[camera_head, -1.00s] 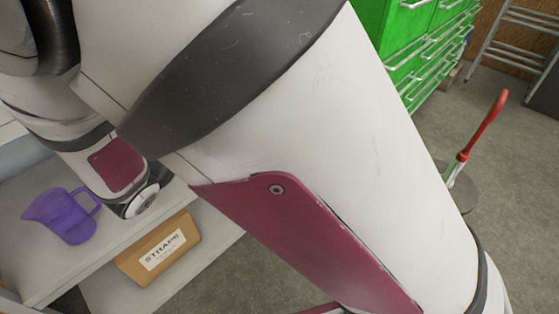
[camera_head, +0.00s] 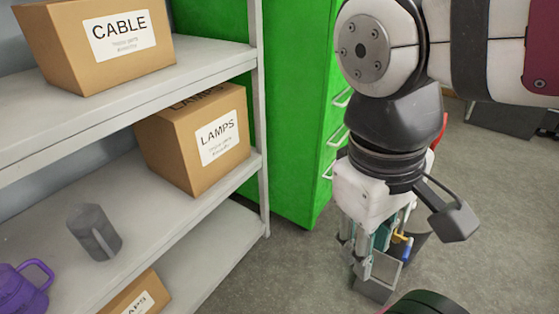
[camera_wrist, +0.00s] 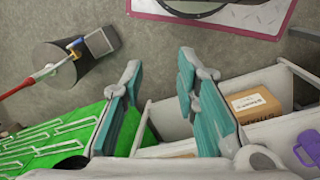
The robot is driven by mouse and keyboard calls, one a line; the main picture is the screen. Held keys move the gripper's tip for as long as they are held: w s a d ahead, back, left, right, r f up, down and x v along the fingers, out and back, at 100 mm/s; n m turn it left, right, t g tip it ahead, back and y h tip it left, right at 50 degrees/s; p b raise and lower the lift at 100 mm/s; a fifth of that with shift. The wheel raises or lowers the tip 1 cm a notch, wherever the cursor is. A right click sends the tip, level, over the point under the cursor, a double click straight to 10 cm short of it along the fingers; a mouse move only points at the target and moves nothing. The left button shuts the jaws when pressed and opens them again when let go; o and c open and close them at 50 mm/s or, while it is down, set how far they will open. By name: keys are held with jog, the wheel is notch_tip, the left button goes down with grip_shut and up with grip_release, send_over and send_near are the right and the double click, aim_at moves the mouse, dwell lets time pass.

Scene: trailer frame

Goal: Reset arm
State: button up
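My gripper (camera_head: 366,248) hangs below my wrist at the right of the head view, pointing down. In the wrist view its two teal-padded fingers stand well apart, so my gripper (camera_wrist: 160,68) is open, with nothing held between them. In the head view the fingers partly overlap the things behind them. My arm is folded, with its links running off the right edge of the head view.
Shelves (camera_head: 215,66) at left hold a CABLE box (camera_head: 100,45), a LAMPS box (camera_head: 200,140), a grey container (camera_head: 95,232) and a purple jug (camera_head: 22,290). A green cabinet (camera_head: 290,110) stands behind. A dark round stand (camera_wrist: 52,72) bears small items. Grey floor lies between.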

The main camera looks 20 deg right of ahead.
jog(key=shift+s+a+m+t+y, duration=0.4)
jog(key=shift+s+a+m+y, duration=0.3)
jog(key=shift+s+a, duration=0.4)
jog(key=shift+w, duration=0.1)
notch_tip(320, 180, up, 27)
jog(key=t+p, duration=0.3)
jog(key=p, duration=2.2)
jog(key=shift+d+r+t+p, duration=0.2)
jog(key=shift+d+t+p, duration=0.05)
jog(key=shift+t+p, duration=0.15)
